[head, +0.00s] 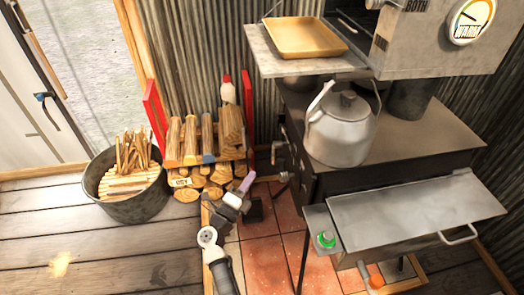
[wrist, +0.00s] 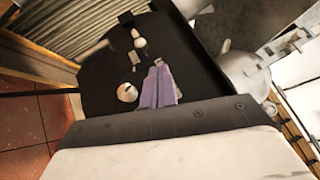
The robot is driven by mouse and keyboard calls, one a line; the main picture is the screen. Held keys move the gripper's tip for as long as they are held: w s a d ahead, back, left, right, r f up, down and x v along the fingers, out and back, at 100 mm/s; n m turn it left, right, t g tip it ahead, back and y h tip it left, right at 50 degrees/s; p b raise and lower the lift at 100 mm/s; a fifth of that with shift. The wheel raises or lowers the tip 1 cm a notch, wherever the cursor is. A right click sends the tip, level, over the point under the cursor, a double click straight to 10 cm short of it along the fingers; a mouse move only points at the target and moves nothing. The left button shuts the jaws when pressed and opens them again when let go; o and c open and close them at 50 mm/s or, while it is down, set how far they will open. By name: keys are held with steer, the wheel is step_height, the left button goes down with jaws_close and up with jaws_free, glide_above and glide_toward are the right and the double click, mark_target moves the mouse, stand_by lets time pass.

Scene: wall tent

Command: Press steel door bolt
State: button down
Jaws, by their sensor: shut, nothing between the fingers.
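The black stove's door face (wrist: 165,55) fills the middle of the wrist view. It carries a round pale steel knob (wrist: 127,92), a small steel piece (wrist: 134,60) above it and a pale handle (wrist: 138,38) higher up. I cannot tell for sure which fitting is the door bolt. In the head view the fittings (head: 279,152) show edge-on at the stove's left side. My gripper, with purple fingers (wrist: 160,87), is shut and empty. In the head view its fingertips (head: 247,182) are low, left of the fittings and apart from them.
A kettle (head: 341,130) stands on the stove top (head: 420,140). A steel side shelf (head: 415,208) with a green button (head: 326,239) juts out at front right. A red-ended log rack (head: 156,115) and a kindling tub (head: 130,207) stand left of my gripper.

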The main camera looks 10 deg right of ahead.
steer(key=shift+m+g, duration=0.5)
steer(key=shift+g, duration=0.4)
steer(key=d+f, duration=0.1)
steer(key=f, duration=0.1)
steer(key=s+d+f, duration=0.1)
steer(key=d+f, duration=0.1)
steer(key=shift+s, duration=0.1)
steer(key=shift+r+h, duration=0.1)
steer(key=shift+h, duration=0.2)
steer(key=w+a+p+x, duration=0.1)
steer(key=w+a+x, duration=0.1)
steer(key=x, duration=1)
steer(key=shift+w+d+r, duration=0.2)
steer(key=shift+w+r, duration=0.15)
